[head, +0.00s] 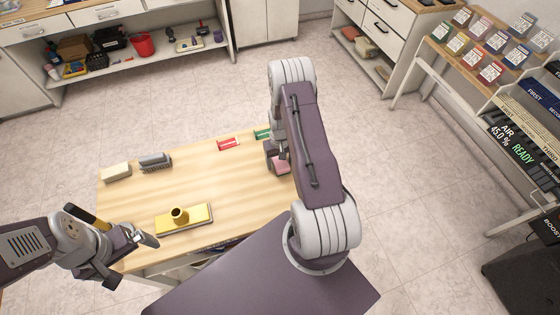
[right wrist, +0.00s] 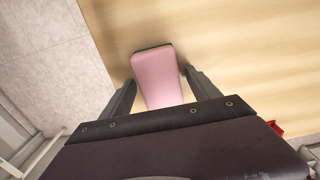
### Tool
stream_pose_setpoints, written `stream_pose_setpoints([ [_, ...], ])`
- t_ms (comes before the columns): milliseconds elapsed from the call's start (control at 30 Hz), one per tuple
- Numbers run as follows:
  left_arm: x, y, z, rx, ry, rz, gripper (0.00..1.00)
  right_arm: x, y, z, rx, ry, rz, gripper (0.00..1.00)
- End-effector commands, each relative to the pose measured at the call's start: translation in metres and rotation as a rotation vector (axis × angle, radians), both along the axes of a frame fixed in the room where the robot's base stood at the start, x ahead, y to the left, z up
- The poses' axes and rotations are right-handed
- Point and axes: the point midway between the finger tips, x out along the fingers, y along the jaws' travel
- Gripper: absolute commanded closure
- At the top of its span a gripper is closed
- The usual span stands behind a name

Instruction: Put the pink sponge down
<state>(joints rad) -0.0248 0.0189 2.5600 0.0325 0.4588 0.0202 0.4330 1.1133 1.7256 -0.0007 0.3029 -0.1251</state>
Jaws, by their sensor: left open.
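The pink sponge (right wrist: 158,75) lies between the two fingers of my right gripper (right wrist: 161,76), which appear to press on its sides. In the head view the sponge (head: 281,167) shows at the right end of the wooden table, partly hidden by my right gripper (head: 278,157) and arm. The sponge is at or just above the tabletop; I cannot tell whether it touches. My left gripper (head: 130,262) is open and empty off the table's front left corner.
The wooden table (head: 215,180) bears a yellow float-like tool (head: 184,218), a beige block (head: 117,172), a grey brush (head: 155,162), a red item (head: 229,143) and a green item (head: 262,134). The table's middle is clear. A yellow-and-black bar (head: 87,216) shows beside my left wrist.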

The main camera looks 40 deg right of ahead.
Motion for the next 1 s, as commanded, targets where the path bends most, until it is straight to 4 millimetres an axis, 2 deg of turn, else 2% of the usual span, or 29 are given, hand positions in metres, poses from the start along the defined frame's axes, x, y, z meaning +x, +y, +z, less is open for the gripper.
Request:
stream_pose_setpoints([
  [167,0.0,0.0,0.001,0.0,0.0,0.0,0.0,0.0,0.0,0.001,0.0,0.0,0.0,0.29],
  [300,0.0,0.0,0.002,0.0,0.0,0.0,0.0,0.001,0.0,0.011,-0.001,-0.003,0.0,0.29],
  [367,0.0,0.0,0.0,0.0,0.0,0.0,0.0,0.001,0.0,0.021,-0.001,-0.003,0.0,0.29],
  [700,0.0,0.0,-0.008,0.0,0.0,0.0,0.0,0.001,0.0,0.101,-0.002,-0.004,0.0,0.29],
  [833,0.0,0.0,-0.009,0.0,0.0,0.0,0.0,0.0,0.0,0.118,-0.001,-0.002,0.0,0.29],
  [1000,0.0,0.0,-0.009,0.0,0.0,0.0,0.0,0.0,0.0,0.124,0.0,0.001,0.0,0.29],
])
